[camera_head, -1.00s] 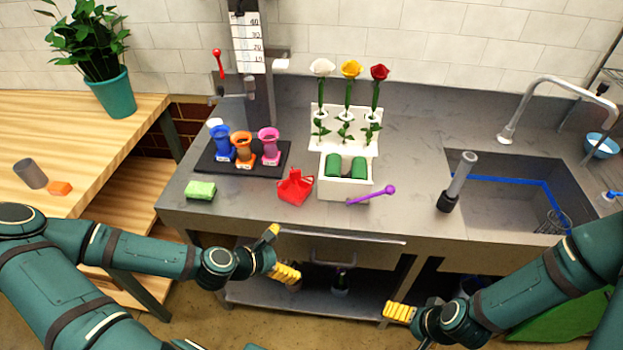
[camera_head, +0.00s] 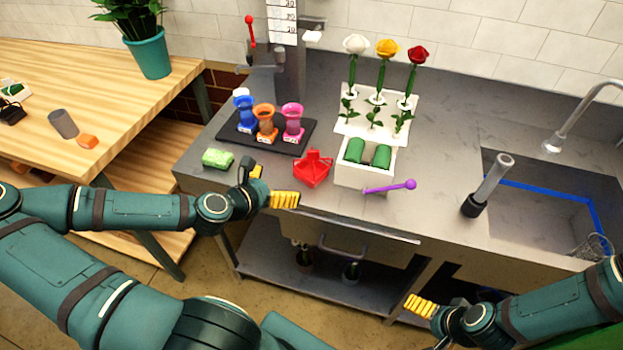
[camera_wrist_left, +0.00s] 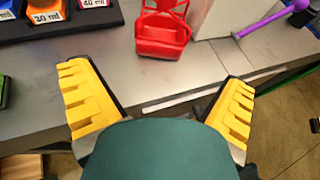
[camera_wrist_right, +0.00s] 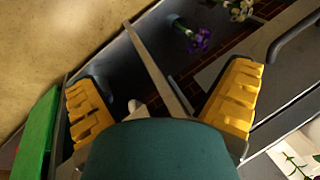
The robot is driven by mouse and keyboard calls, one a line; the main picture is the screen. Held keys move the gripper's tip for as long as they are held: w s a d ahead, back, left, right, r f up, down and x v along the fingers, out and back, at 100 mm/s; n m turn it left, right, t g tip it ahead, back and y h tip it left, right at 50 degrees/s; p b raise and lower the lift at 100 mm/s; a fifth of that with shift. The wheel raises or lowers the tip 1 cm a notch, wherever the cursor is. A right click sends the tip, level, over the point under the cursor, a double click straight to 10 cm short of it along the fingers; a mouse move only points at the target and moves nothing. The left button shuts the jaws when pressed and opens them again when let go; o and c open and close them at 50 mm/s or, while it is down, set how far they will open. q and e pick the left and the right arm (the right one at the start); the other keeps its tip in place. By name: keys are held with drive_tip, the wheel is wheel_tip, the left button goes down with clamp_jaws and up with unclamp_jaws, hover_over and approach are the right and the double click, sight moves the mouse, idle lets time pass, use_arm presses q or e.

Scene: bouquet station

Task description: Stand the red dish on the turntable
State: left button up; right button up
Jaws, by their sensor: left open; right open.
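The red dish (camera_head: 313,170) sits on the grey counter near its front edge, just left of the white flower stand; a raised red part rises from its basin. In the left wrist view the dish (camera_wrist_left: 162,45) is ahead of the fingers, near the middle top. My left gripper (camera_head: 271,186) is open and empty at the counter's front edge, left of the dish and apart from it. My right gripper (camera_wrist_right: 162,98) is open and empty, low in front of the counter's lower shelf, far from the dish. I cannot make out a turntable in these views.
A black tray (camera_head: 312,137) holds blue, orange and pink vases behind the dish. A green sponge (camera_head: 217,158) lies left. The white stand (camera_head: 364,177) holds flowers and green rolls, with a purple stick (camera_head: 390,187) in front. The sink (camera_head: 545,215) is right.

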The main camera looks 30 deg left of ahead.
sight(304, 174)
use_arm(q)
drive_tip(key=b+x, duration=0.1)
drive_tip(key=x, duration=0.5)
drive_tip(key=shift+d, duration=0.15)
drive_tip(key=shift+b+x, duration=1)
drive_tip(key=shift+x, duration=1.65)
use_arm(e)
drive_tip(key=f, duration=0.2)
drive_tip(key=s+f, duration=0.1)
drive_tip(key=shift+a+f, duration=0.1)
drive_tip(key=shift+f, duration=0.3)
use_arm(q)
drive_tip(key=c, duration=1.1)
